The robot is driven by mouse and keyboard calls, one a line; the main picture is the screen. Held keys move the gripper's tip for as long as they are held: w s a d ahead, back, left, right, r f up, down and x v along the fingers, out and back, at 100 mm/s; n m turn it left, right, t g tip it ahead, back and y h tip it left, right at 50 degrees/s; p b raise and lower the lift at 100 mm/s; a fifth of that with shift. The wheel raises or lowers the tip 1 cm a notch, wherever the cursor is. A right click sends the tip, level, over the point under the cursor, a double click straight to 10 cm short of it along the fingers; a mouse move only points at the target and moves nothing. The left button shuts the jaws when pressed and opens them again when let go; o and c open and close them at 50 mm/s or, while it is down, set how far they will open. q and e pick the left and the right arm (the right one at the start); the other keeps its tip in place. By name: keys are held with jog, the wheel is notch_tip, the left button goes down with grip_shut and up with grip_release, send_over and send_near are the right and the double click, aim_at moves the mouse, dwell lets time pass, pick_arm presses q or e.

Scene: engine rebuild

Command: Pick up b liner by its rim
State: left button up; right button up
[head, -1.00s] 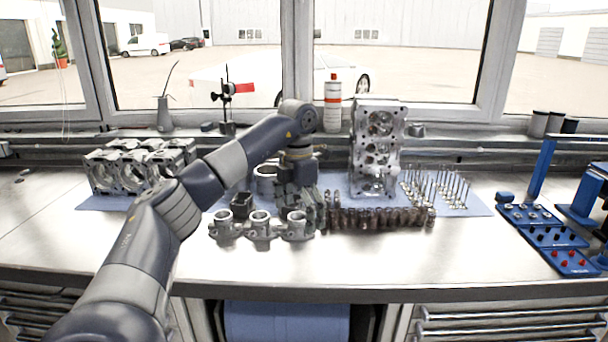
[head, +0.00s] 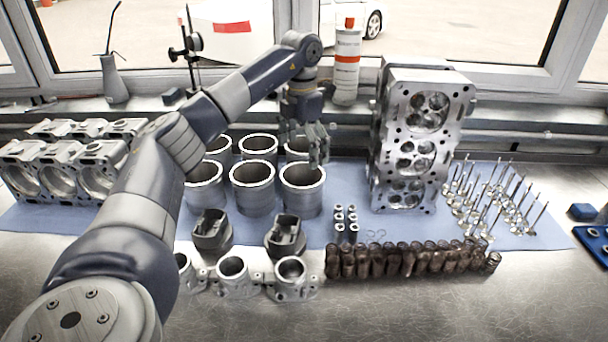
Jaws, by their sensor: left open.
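Several grey metal cylinder liners stand upright in two rows on the blue mat. The front row shows a left liner (head: 204,186), a middle liner (head: 252,187) and a right liner (head: 301,190). Behind them are a rear left liner (head: 218,151), a rear middle liner (head: 258,147) and a rear right liner (head: 295,148). I see no letters that tell which is b. My left gripper (head: 316,158) is open and points down at the right end of the rows. It partly hides the rear right liner; contact with a rim cannot be told. My right gripper is out of view.
The cylinder head (head: 413,140) stands upright close on the right. The engine block (head: 75,165) is at left. Pistons (head: 285,236), housings (head: 234,275), brown cylindrical parts (head: 410,261) and upright valves (head: 490,205) surround the liners. A spray can (head: 346,65) stands behind.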

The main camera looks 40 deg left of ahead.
aim_at(303, 183)
pick_arm(q)
notch_tip(303, 183, down, 10)
jog(key=shift+w+a+r+p, duration=0.1)
jog(key=shift+r+p, duration=0.05)
jog(key=shift+p, duration=1)
jog(key=shift+f, duration=0.35)
jog(key=shift+c, duration=0.6)
jog(key=c, duration=0.9)
jog(key=shift+c, duration=0.4)
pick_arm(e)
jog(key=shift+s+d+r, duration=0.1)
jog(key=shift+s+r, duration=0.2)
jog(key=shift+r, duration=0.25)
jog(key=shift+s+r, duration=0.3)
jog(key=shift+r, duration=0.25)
pick_arm(q)
jog(key=shift+w, duration=0.1)
